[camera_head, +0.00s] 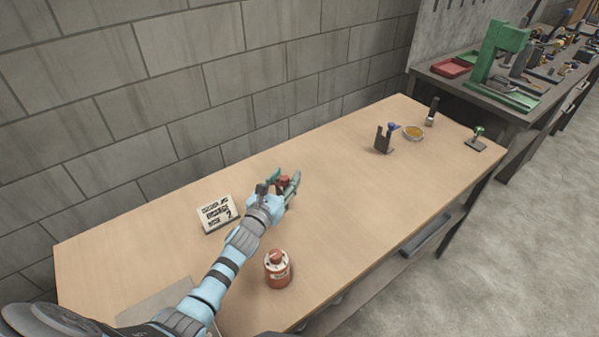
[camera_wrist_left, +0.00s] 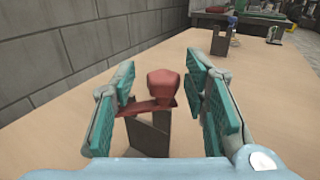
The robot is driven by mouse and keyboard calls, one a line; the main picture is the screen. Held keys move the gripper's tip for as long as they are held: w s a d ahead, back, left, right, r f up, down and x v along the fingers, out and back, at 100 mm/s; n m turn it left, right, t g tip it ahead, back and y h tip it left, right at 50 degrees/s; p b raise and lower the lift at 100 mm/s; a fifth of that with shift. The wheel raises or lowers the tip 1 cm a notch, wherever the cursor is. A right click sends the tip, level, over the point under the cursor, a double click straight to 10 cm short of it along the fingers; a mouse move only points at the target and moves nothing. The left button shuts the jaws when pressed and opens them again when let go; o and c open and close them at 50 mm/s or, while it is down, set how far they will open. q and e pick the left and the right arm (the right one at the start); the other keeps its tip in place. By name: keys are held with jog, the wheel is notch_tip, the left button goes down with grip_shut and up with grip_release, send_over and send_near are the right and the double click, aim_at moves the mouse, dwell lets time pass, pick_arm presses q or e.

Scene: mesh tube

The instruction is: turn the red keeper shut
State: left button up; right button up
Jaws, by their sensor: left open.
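The red keeper (camera_wrist_left: 162,90) has a faceted red knob on a flat red bar and sits on top of a dark brown bracket (camera_wrist_left: 150,135) in the left wrist view. In the head view the red keeper (camera_head: 283,181) shows as a small red patch between my left fingers. My left gripper (camera_wrist_left: 160,82) is open, with one green-padded finger on each side of the knob. Gaps show between the knob and both pads. The left gripper (camera_head: 284,184) hides most of the bracket in the head view. My right gripper is not in view.
A red-orange canister (camera_head: 277,270) stands near the front edge. A dark holder (camera_head: 383,139), a bowl (camera_head: 413,132) and small tools stand at the far right. The table's middle is clear.

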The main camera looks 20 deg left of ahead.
pick_arm(q)
jog(key=shift+w, duration=0.1)
jog(key=shift+d+r, duration=0.1)
jog(key=shift+r, duration=0.15)
jog(key=shift+s, duration=0.2)
jog(key=shift+c, duration=1.2)
grip_shut()
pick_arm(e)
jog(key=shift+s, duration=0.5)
